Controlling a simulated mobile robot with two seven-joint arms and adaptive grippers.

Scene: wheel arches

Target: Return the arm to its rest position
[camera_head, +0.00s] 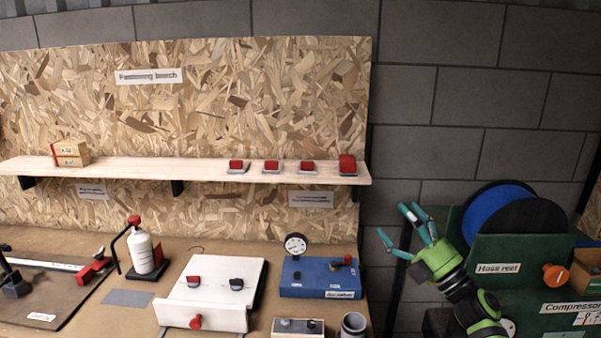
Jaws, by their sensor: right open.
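My right gripper (402,230) is at the right of the head view, its teal fingers spread apart with nothing between them. It is raised off the right end of the bench (20,238), in front of the grey block wall and left of the hose reel. My right arm, green and black, comes up from the lower right. My left gripper is not in view.
A green hose reel stand (497,255) is close to the right of my arm. The bench carries a blue gauge box (318,280), a white box (213,290) and a white bottle (142,252). A wooden shelf (205,171) with red-topped pieces runs above.

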